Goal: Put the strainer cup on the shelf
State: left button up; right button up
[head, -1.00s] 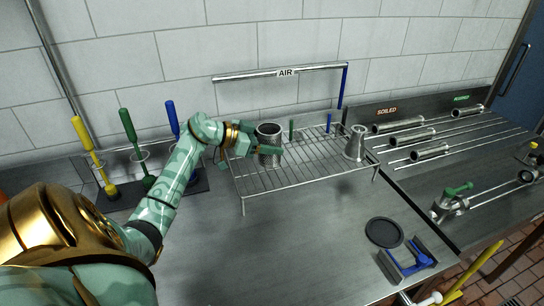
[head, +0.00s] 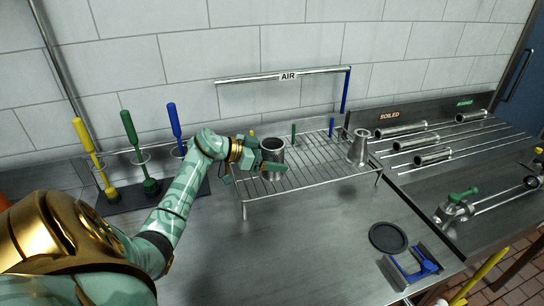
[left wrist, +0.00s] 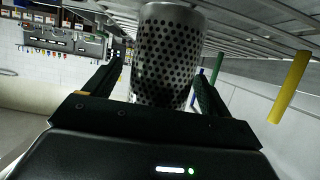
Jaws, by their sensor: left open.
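The strainer cup (head: 273,157), a perforated metal cylinder, stands upright on the wire shelf (head: 310,200), towards its left part. My left gripper (head: 276,170) is open at the cup from the left, with its fingers around it. In the left wrist view the cup (left wrist: 168,60) lies between the two spread fingers of the gripper (left wrist: 160,75). A gap shows beside the left finger; whether the right finger touches the cup is hard to tell. The shelf wires (left wrist: 255,35) show at the top of that view. My right gripper is not in view.
A metal cone-shaped piece (head: 359,147) stands on the shelf's right part. Coloured pegs, including a green one (head: 293,133), rise along its back. Brushes (head: 133,140) stand at left. The counter before the shelf is clear.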

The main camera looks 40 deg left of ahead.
pick_arm(q)
jog(key=shift+r, duration=0.1)
jog(key=p+v, duration=0.1)
jog(key=v, duration=1.1)
jog(key=shift+p, duration=0.35)
